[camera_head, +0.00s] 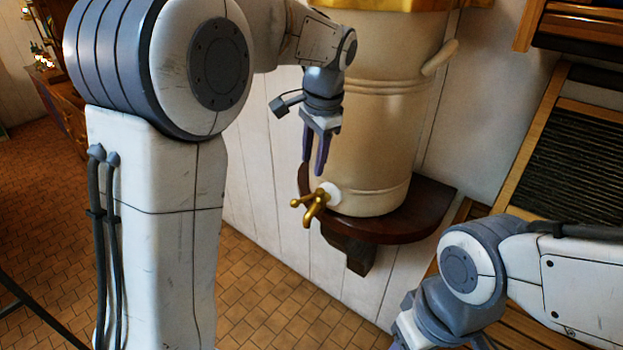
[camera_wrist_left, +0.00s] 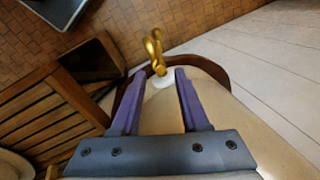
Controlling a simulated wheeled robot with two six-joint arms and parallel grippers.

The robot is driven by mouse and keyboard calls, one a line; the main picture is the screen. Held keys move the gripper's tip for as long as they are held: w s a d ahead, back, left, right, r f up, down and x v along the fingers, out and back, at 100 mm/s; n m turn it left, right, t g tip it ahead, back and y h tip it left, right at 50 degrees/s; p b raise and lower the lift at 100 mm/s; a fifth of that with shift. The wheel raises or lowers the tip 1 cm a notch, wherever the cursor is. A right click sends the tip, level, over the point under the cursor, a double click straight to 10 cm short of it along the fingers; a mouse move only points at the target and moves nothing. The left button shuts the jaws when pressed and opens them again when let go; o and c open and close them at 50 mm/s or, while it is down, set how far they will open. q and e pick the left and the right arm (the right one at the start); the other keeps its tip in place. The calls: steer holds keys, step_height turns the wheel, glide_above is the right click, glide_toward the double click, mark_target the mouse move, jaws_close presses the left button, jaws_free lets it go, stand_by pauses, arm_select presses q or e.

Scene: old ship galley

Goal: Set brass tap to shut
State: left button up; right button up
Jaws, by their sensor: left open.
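The brass tap (camera_head: 313,203) sticks out from a white collar low on the front of a cream urn (camera_head: 368,120). Its cross handle and spout show in the head view. My left gripper (camera_head: 314,168) points down just above the tap, apart from it. In the left wrist view the tap (camera_wrist_left: 154,52) lies beyond the open, empty purple fingers (camera_wrist_left: 158,76), between their tips in the picture. Whether the tap is open or shut I cannot tell. My right arm shows at lower right, but its fingers are out of the frame.
The urn stands on a dark wooden wall shelf (camera_head: 425,215) with a rounded edge. A white plank wall (camera_head: 258,170) is behind. Slatted wooden furniture (camera_head: 560,140) stands at right. The tiled floor (camera_head: 270,290) below is clear.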

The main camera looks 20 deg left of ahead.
mark_target(309, 198)
arm_select(q)
steer(key=f, duration=0.3)
steer(key=a+f+p, duration=0.1)
steer(key=f, duration=0.2)
steer(key=w+f, duration=0.1)
steer(key=f, duration=0.2)
steer(key=shift+w+a+f, duration=0.1)
steer(key=shift+a+f, duration=0.1)
steer(key=shift+f, duration=0.2)
jaws_close()
stand_by(0.9)
